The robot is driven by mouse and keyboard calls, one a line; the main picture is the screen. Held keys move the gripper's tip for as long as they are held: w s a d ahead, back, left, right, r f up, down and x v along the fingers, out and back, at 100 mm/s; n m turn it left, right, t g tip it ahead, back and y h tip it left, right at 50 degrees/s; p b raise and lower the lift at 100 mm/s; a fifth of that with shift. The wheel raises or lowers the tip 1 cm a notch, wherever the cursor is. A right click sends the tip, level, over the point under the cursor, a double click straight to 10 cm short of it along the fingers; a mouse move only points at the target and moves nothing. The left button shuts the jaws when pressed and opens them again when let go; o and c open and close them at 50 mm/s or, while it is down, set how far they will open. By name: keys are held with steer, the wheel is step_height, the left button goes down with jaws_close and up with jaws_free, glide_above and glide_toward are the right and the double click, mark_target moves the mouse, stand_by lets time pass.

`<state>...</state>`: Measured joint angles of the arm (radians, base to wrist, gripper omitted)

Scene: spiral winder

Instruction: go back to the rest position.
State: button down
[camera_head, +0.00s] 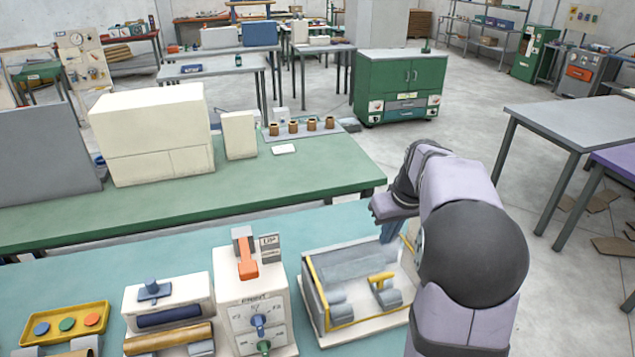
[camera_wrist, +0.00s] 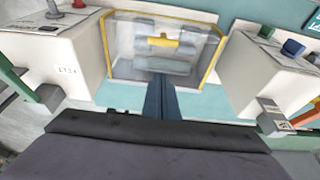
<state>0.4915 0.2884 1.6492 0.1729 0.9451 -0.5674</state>
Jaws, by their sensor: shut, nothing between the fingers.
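My gripper (camera_wrist: 161,97) shows in the wrist view with its two dark fingers together, shut and empty. Ahead of it is the winder unit (camera_wrist: 110,62) with a clear cover, yellow side frames and a yellow handle. In the head view the same winder unit (camera_head: 315,292) stands on the teal bench, just left of my arm. My arm bends over the right side of the bench, and its wrist part is near the winder's back right corner.
A control box (camera_head: 225,305) with an orange lever and knobs stands left of the winder. Further left are a white unit with a roller (camera_head: 140,297) and a yellow tray (camera_head: 95,312) with colored buttons. A green table (camera_head: 300,180) stands behind.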

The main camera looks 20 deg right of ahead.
steer(key=s+a+f+m+g, duration=0.3)
steer(key=s+a+f+m, duration=0.2)
steer(key=s+f, duration=0.65)
steer(key=s+a+n, duration=0.5)
steer(key=s+a, duration=0.5)
steer(key=a, duration=0.4)
steer(key=shift+s+a, duration=0.15)
steer(key=shift+a, duration=0.1)
